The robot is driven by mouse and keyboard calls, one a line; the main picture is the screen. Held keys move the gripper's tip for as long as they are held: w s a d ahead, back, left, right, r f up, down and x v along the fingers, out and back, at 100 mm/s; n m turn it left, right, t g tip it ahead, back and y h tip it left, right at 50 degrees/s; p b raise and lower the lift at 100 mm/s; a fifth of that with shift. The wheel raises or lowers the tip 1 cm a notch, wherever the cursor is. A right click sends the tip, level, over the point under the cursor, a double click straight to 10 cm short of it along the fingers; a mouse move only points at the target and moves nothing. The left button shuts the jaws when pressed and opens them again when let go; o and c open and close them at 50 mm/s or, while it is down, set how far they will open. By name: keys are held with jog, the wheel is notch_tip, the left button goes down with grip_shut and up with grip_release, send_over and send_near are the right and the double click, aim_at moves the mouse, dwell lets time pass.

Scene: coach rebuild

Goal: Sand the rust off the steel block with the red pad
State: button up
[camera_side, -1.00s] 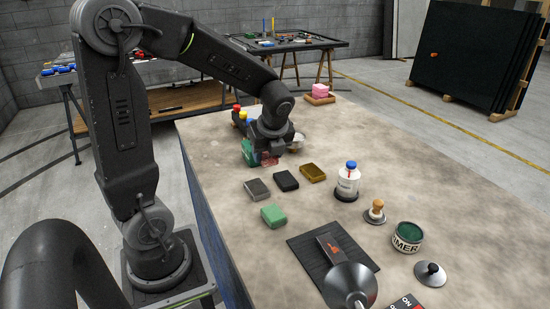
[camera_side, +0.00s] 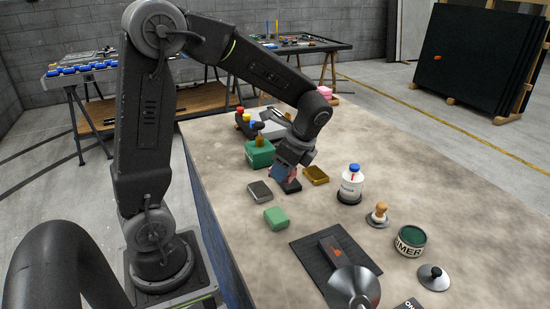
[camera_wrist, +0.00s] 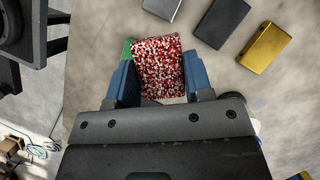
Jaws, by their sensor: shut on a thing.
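My gripper (camera_side: 284,172) is shut on the red pad, a red-and-white speckled block, in front of the green box. The pad (camera_wrist: 158,68) sits between the two blue fingers in the wrist view. In the side view the pad (camera_side: 292,173) is mostly hidden by a finger. The steel block (camera_side: 329,245), dark with an orange-red patch, lies on a black mat (camera_side: 310,257) at the front, apart from my gripper. It is not in the wrist view.
Grey (camera_side: 260,191), black (camera_side: 291,186), gold (camera_side: 317,175) and green (camera_side: 276,218) pads lie near my gripper. A green box (camera_side: 258,155) stands behind. A white bottle (camera_side: 350,187), a tin (camera_side: 408,243) and a round lamp head (camera_side: 352,288) stand around the mat.

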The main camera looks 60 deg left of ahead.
jog(key=w+d+n+g+h, duration=0.2)
jog(key=d+n+h, duration=0.45)
jog(key=n, duration=0.75)
jog(key=n+t+h, duration=0.2)
jog(key=n+t, duration=0.2)
jog(key=n, duration=1)
send_over(332, 246)
jog(key=a, duration=0.1)
jog(key=shift+a+f, duration=0.15)
jog(key=shift+f, duration=3.15)
jog(key=shift+d+f, duration=0.5)
jog(key=shift+f, duration=0.1)
jog(key=shift+c, duration=0.2)
jog(key=shift+s+d, duration=0.15)
jog(key=shift+d, duration=1.35)
jog(key=shift+s+d, duration=0.15)
jog(key=shift+d, duration=1.35)
jog(key=shift+w+a, duration=0.15)
jog(key=shift+a, duration=1.55)
jog(key=shift+w+a, duration=0.15)
jog(key=shift+a, duration=1.5)
jog(key=shift+a+r, duration=0.1)
jog(key=shift+a, duration=0.1)
notch_tip(332, 246, up, 8)
